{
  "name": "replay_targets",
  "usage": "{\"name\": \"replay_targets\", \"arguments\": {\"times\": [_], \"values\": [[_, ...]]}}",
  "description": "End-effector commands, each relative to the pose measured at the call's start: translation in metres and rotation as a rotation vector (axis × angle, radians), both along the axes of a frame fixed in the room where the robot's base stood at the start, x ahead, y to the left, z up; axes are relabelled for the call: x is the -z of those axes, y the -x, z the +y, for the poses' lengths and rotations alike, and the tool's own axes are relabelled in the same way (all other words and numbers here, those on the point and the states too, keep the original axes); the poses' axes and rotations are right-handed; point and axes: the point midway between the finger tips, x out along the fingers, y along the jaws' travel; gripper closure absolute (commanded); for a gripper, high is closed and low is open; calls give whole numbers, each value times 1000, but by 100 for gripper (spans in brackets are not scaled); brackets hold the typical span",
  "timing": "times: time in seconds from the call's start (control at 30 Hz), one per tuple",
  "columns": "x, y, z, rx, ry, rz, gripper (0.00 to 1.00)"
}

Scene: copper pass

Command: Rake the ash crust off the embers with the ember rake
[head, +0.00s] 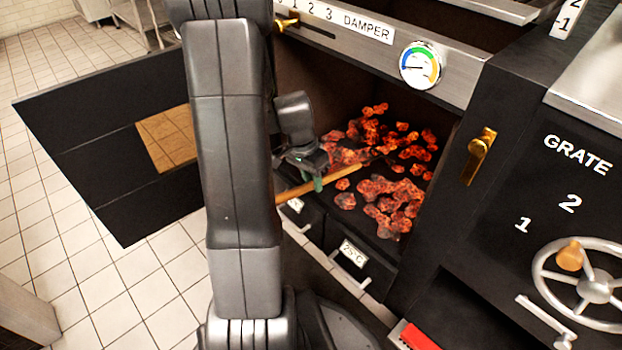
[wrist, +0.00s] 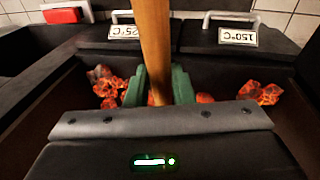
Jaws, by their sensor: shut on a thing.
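My gripper (head: 318,178) is shut on the wooden handle of the ember rake (head: 345,173) at the mouth of the open firebox. In the wrist view, the green fingers (wrist: 158,92) close on both sides of the handle (wrist: 152,40). The handle slants up to the right, into the firebox. The rake's head cannot be made out among the embers. Glowing orange embers (head: 383,187) with dark patches lie spread over the firebox floor; some also show in the wrist view (wrist: 262,92). A few pieces look greyer, but I cannot tell a separate ash crust. My arm hides the firebox's left part.
The firebox door (head: 95,150) hangs open at left. Labelled drawers, one marked 25°C (head: 357,252), sit below the opening. Above are the damper lever (head: 287,22) and a gauge (head: 420,65). A brass latch (head: 478,157) and grate wheel (head: 595,286) are at right.

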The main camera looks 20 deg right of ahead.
Motion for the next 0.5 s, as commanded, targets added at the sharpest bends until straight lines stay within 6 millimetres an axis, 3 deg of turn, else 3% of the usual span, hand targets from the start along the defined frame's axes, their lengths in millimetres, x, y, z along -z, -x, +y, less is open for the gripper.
{"name": "replay_targets", "arguments": {"times": [0.5], "values": [[14, 0, 0, 0, 1, 0, 100]]}}
